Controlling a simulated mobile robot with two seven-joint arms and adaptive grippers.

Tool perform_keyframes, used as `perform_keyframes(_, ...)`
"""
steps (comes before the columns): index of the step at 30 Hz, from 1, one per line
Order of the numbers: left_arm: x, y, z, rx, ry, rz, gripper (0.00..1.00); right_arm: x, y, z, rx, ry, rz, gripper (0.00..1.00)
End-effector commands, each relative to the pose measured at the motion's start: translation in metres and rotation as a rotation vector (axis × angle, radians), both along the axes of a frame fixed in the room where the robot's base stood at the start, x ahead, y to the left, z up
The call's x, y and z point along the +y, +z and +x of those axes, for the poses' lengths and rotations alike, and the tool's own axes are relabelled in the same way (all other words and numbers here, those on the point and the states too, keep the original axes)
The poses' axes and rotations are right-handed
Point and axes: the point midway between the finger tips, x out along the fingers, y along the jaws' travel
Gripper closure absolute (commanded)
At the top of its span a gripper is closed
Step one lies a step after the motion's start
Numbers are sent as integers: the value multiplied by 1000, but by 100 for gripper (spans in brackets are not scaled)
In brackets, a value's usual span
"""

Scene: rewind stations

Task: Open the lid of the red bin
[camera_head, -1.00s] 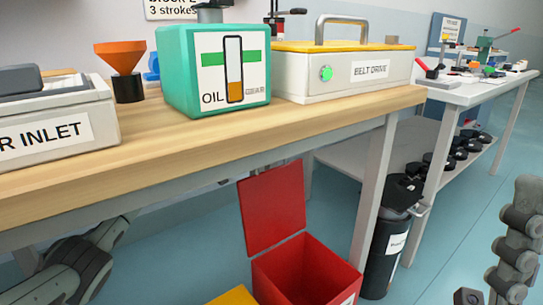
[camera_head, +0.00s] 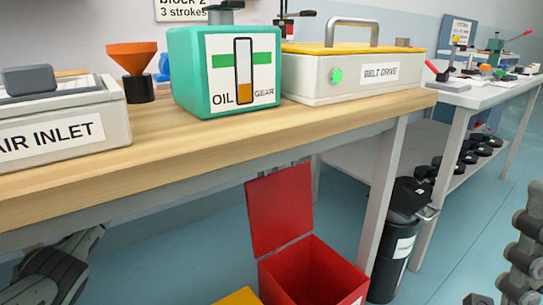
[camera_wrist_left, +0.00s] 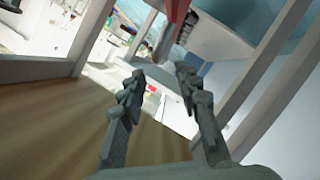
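The red bin (camera_head: 312,272) stands on the floor under the front of the wooden workbench. Its red lid (camera_head: 279,209) stands upright at the back, and the bin's mouth is uncovered. In the head view my left arm shows at the lower left under the bench; its fingertips are out of frame. In the left wrist view my left gripper (camera_wrist_left: 160,100) has its two fingers apart with nothing between them. My right arm shows at the right edge of the head view, and its gripper fingers cannot be made out.
A yellow bin (camera_head: 240,297) stands left of the red one. A black bin (camera_head: 393,258) stands at right behind the bench leg (camera_head: 381,200). The workbench (camera_head: 200,150) carries a green oil box (camera_head: 222,75), an orange funnel (camera_head: 133,58) and a belt drive case (camera_head: 350,78).

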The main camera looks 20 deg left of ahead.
Motion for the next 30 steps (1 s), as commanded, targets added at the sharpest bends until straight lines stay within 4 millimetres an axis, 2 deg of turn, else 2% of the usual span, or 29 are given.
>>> perform_keyframes(3, 17, 6, -13, 1, 0, 1, 67, 0, 0, 0, 0, 0, 0, 60)
perform_keyframes(9, 33, 12, -25, 1, -1, 0, 67, 0, 0, 0, 0, 0, 0, 60)
perform_keyframes(25, 35, 13, -26, 0, -1, 0, 67, 0, 0, 0, 1, 0, 0, 60)
perform_keyframes(28, 32, 14, -27, -2, -2, 2, 67, 1, 2, 6, 16, -12, -15, 60)
perform_keyframes(30, 28, 16, -28, -4, -2, 6, 67, 3, 5, 18, 46, -32, -42, 60)
